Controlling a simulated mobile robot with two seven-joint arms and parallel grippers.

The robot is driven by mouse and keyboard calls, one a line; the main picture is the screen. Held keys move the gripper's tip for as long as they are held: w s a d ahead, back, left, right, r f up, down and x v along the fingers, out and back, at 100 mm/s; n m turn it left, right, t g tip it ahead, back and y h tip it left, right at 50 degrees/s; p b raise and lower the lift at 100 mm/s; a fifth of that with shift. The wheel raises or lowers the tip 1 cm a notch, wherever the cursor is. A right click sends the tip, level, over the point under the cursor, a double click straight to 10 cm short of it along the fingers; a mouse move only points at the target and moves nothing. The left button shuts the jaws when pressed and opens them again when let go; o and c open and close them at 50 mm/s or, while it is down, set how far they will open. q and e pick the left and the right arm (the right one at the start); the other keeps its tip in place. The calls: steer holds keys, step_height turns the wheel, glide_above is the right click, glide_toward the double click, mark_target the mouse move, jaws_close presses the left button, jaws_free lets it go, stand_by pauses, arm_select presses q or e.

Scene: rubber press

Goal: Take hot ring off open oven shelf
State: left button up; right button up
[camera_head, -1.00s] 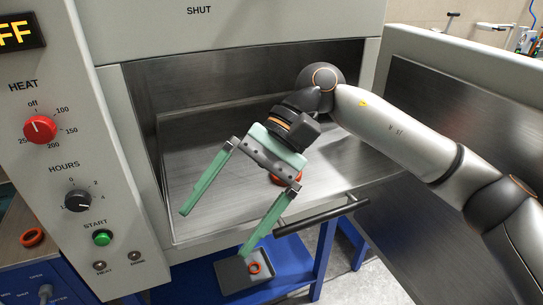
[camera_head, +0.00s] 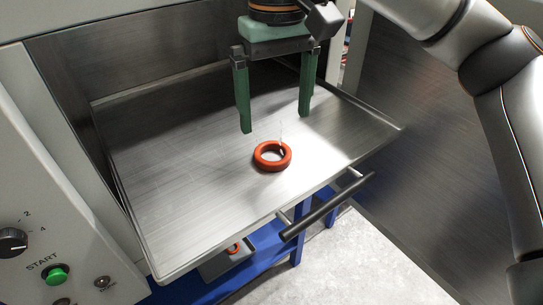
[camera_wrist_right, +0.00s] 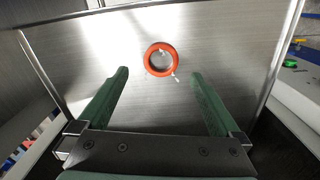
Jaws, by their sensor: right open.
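The red-orange ring (camera_head: 272,156) lies flat on the metal oven shelf (camera_head: 185,190), which is pulled out of the oven. A thin pale wisp or pin shows at the ring's right side. My right gripper (camera_head: 275,122) is open and empty, its green fingers pointing down above the shelf, behind the ring in the head view. In the right wrist view the ring (camera_wrist_right: 161,59) shows ahead of the two spread fingers (camera_wrist_right: 158,75), roughly centred between them and not touched. My left gripper is in neither view.
The black shelf handle (camera_head: 326,206) runs along the shelf's front edge. The control panel (camera_head: 45,215) with a green start button is at the left. A grey tray (camera_head: 215,266) with another red ring (camera_head: 234,249) sits below on a blue stand. The open door (camera_head: 420,150) is at the right.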

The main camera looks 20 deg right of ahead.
mark_target(274, 145)
steer(key=shift+a+f, duration=0.1)
steer(key=shift+f, duration=3.5)
steer(key=c, duration=1.2)
